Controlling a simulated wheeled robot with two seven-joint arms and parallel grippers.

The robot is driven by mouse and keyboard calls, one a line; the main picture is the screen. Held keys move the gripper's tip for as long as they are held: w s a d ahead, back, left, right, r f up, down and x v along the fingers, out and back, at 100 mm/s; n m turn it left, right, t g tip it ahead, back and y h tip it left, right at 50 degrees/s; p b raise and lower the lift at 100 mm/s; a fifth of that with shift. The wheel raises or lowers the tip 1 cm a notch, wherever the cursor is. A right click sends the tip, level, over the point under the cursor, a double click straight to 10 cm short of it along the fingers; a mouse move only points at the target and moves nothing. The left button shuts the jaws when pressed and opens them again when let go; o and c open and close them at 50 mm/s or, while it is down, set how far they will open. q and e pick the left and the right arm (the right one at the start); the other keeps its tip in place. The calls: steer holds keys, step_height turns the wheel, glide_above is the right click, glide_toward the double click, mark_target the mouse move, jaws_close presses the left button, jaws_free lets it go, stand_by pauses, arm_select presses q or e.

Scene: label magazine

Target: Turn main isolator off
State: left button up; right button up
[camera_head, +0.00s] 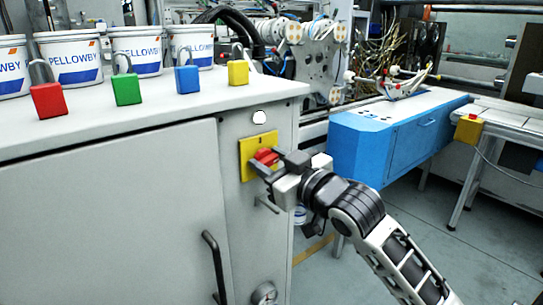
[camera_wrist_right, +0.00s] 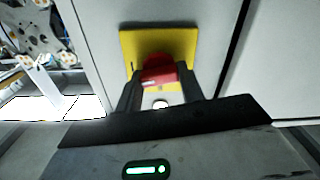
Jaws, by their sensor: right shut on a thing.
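The main isolator is a red rotary handle (camera_head: 266,156) on a yellow plate (camera_head: 246,168) on the narrow side face of the grey cabinet. In the right wrist view the red handle (camera_wrist_right: 160,70) sits between two dark fingers in front of the yellow plate (camera_wrist_right: 130,45). My right gripper (camera_head: 268,165) comes in from the right and is shut on the handle (camera_wrist_right: 160,85). The fingers hide the handle's sides, and its exact angle is hard to tell. My left gripper is in neither view.
Red (camera_head: 48,100), green (camera_head: 126,90), blue (camera_head: 187,79) and yellow (camera_head: 238,73) padlocks stand on the cabinet top (camera_head: 150,105), before several white buckets (camera_head: 70,60). A black door handle (camera_head: 213,265) juts from the cabinet front. A blue machine (camera_head: 400,140) stands at right.

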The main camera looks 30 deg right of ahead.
steer(key=shift+r+n+p, duration=0.15)
steer(key=shift+n+p, duration=0.45)
steer(key=shift+n, duration=0.4)
steer(key=n+p, duration=0.2)
steer(key=n, duration=0.1)
steer(key=shift+a+n, duration=0.1)
steer(key=shift+n, duration=0.2)
steer(key=shift+n+p, duration=0.7)
steer(key=shift+n, duration=0.2)
steer(key=n+p, duration=0.2)
steer(key=n, duration=0.3)
steer(key=shift+f+p, duration=0.2)
steer(key=shift+p, duration=0.2)
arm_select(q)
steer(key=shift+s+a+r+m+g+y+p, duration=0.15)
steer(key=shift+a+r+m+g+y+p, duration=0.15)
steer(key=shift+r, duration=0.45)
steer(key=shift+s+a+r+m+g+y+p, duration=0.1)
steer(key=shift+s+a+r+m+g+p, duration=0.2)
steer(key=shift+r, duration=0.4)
arm_select(e)
steer(key=shift+f+n, duration=0.1)
steer(key=shift+n, duration=1.5)
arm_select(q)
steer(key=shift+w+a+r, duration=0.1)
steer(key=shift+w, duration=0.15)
arm_select(e)
steer(key=o, duration=1)
